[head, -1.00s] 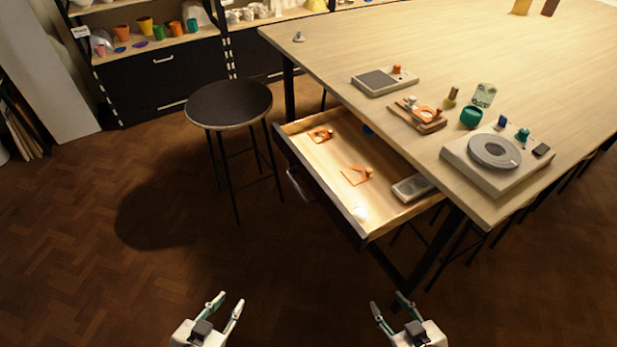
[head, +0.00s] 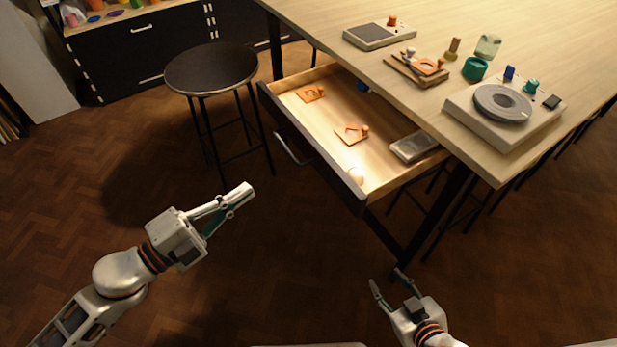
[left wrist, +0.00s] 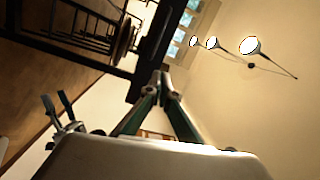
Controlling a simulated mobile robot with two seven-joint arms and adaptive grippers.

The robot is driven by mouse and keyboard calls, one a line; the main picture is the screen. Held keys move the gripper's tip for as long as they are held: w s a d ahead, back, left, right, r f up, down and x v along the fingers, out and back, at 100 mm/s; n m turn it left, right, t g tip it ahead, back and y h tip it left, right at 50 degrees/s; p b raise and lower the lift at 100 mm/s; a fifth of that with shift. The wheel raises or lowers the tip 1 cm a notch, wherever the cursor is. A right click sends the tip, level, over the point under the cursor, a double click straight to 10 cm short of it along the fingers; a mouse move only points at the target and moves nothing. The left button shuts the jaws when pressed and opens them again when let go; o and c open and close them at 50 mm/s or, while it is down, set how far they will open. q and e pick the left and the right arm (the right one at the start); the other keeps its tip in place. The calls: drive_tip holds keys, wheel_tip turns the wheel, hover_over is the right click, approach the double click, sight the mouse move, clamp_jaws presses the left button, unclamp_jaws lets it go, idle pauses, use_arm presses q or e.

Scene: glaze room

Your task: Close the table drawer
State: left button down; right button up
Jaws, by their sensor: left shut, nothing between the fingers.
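The table drawer (head: 290,120) is pulled well out from under the table top (head: 440,60) in the head view. Its dark front has a curved metal handle (head: 291,150). My left gripper (head: 245,193) is shut and empty, in front of and below the drawer front, apart from it. Its closed fingers also show in the left wrist view (left wrist: 163,85). My right gripper (head: 388,281) is open and empty, low in front of the table's near leg, apart from drawer and table.
The drawer holds orange pieces (head: 351,133) and a grey box (head: 414,147). A dark round stool (head: 211,68) stands left of the drawer. A turntable device (head: 503,105) and small pots stand on the table. The floor before the drawer is clear.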

use_arm(q)
drive_tip(key=s+d+m+g+h, duration=0.1)
drive_tip(key=m+g, duration=0.1)
drive_tip(key=m, duration=0.2)
approach(322, 169)
drive_tip(key=shift+g, duration=0.4)
drive_tip(key=p+x, duration=0.1)
drive_tip(key=x, duration=0.5)
drive_tip(key=shift+w+a+r+p, duration=0.15)
drive_tip(key=shift+r+p, duration=0.05)
drive_tip(key=shift+p, duration=0.1)
drive_tip(key=shift+w+d, duration=0.15)
drive_tip(key=shift+d, duration=0.1)
drive_tip(key=shift+w+d, duration=0.1)
drive_tip(key=shift+d, duration=0.1)
use_arm(e)
drive_tip(key=shift+s+a+r, duration=0.1)
drive_tip(key=shift+s+a, duration=0.1)
drive_tip(key=shift+s, duration=0.1)
drive_tip(key=shift+r, duration=0.1)
drive_tip(key=shift+w, duration=0.1)
